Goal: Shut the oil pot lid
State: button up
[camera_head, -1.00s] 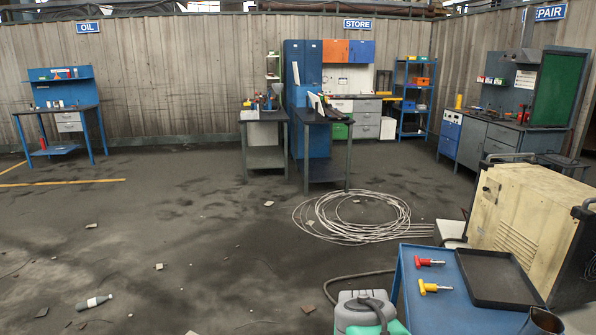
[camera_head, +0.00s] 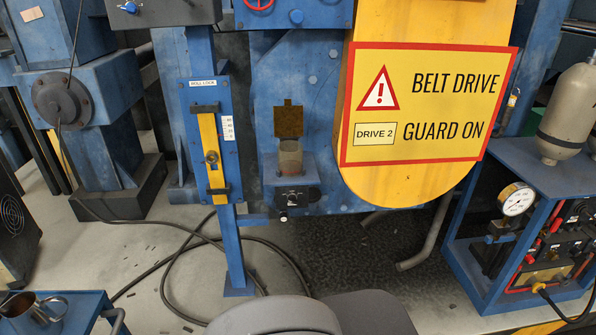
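What looks like the oil pot (camera_head: 291,157) is a small brownish, cup-like pot on a blue bracket, near the middle of the head camera view. A rusty brown plate, which looks like its lid (camera_head: 288,120), stands upright just above and behind the pot's mouth. The pot looks open at the top. My gripper is not in view.
A yellow belt guard (camera_head: 400,180) hangs right of the pot. A yellow roll lock lever (camera_head: 212,157) on a blue post stands to its left. Black hoses (camera_head: 165,262) lie on the floor. A blue gauge cart (camera_head: 465,260) stands at right, a metal jug (camera_head: 32,312) lower left.

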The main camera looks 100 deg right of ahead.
aim_at(288, 119)
jog(key=z, duration=3.05)
jog(key=i, duration=0.65)
jog(key=u, duration=0.35)
